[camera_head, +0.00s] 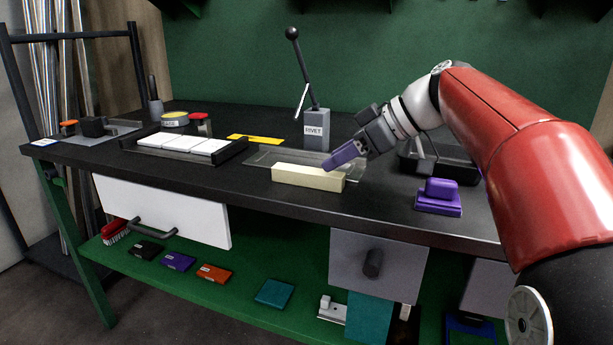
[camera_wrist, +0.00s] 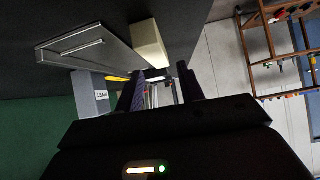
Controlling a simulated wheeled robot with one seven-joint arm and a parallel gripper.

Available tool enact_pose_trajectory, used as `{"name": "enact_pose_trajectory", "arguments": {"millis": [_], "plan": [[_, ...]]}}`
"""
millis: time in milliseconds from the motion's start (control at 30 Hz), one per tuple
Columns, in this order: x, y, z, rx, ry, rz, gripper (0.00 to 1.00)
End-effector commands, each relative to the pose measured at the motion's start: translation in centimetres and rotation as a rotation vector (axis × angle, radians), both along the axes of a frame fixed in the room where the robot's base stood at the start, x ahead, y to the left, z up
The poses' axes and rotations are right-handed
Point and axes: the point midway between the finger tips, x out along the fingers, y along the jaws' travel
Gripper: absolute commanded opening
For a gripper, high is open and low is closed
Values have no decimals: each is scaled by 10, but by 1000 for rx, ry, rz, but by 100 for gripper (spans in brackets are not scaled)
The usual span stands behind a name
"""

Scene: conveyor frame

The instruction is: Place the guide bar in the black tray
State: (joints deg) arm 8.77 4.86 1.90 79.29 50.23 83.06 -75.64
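A long cream bar (camera_head: 308,178), the likely guide bar, lies near the bench's front edge; it also shows in the wrist view (camera_wrist: 149,43). My gripper (camera_head: 340,159) has purple fingers and hovers just above and beyond the bar's right end. In the wrist view my gripper (camera_wrist: 160,82) has its fingers apart, with nothing clearly held between them. A black tray (camera_head: 458,170) stands on the bench right of my gripper, partly hidden by my arm.
A grey plate (camera_head: 262,157) lies behind the bar, with the rivet lever press (camera_head: 316,128) beyond. A purple handled block (camera_head: 439,197) sits at the front right. Another dark tray (camera_head: 228,155) holds white tiles at left. Bare bench top lies between bar and purple block.

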Motion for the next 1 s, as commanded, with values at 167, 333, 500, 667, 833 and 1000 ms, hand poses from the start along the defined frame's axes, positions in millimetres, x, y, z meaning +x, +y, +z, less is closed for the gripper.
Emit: {"name": "enact_pose_trajectory", "arguments": {"millis": [167, 333, 500, 667, 833, 1000], "plan": [[7, 10, -4, 11, -23, 27, 38], [11, 25, -16, 10, -21, 28, 38], [16, 45, -32, 8, -20, 27, 38], [21, 58, -43, 8, -21, 24, 38], [22, 60, -45, 7, -21, 23, 38], [22, 60, -44, 8, -22, 23, 29]]}}
